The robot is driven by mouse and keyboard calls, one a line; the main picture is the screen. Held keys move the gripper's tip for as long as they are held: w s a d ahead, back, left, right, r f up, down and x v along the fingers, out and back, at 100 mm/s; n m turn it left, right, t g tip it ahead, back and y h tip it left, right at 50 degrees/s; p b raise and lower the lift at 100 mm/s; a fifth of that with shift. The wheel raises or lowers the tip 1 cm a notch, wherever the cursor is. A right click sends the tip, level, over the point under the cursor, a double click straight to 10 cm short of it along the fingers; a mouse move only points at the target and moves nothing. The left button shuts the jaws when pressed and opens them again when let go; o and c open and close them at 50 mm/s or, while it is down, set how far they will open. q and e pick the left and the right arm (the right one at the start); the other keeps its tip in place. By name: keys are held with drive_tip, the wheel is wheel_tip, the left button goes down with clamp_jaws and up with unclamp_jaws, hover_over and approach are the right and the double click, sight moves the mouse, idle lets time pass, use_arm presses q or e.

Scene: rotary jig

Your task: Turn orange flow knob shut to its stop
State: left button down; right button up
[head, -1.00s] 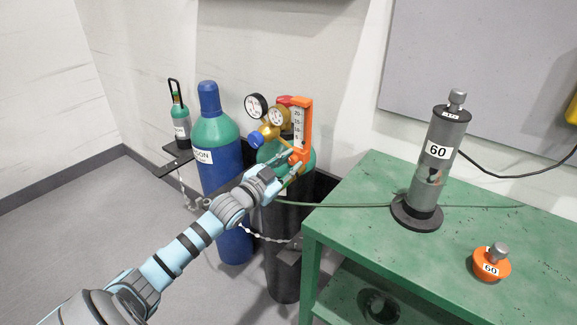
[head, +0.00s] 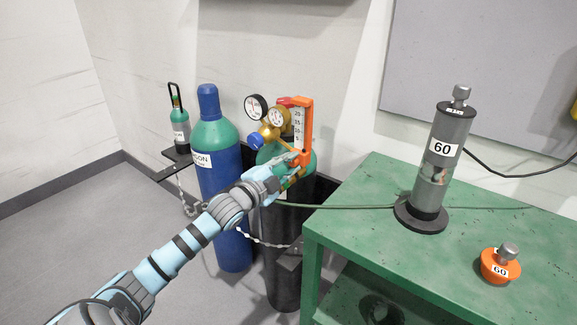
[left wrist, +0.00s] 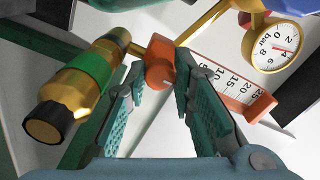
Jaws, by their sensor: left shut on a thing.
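The orange flowmeter (head: 305,125) with a white scale stands on the gold regulator of the black, green-topped cylinder. My left gripper (head: 297,166) is at its lower end in the head view. In the left wrist view, the orange flow knob (left wrist: 160,62) sits between the two teal fingertips of my left gripper (left wrist: 162,75), which is shut on it. The scale (left wrist: 225,85) shows to the right of the fingers there. In the head view the fingers mostly hide the knob, and its turn angle cannot be told. My right gripper is not in view.
Two gauges (head: 257,107) and a blue knob (head: 256,140) sit close left of the flowmeter. A blue cylinder (head: 222,175) stands to the left. A green bench (head: 365,235) to the right bears a grey tube marked 60 (head: 436,165) and an orange weight (head: 492,267).

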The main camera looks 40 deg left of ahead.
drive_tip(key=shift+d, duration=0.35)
use_arm(q)
drive_tip(key=c, duration=1.4)
unclamp_jaws()
drive_tip(key=shift+o, duration=0.2)
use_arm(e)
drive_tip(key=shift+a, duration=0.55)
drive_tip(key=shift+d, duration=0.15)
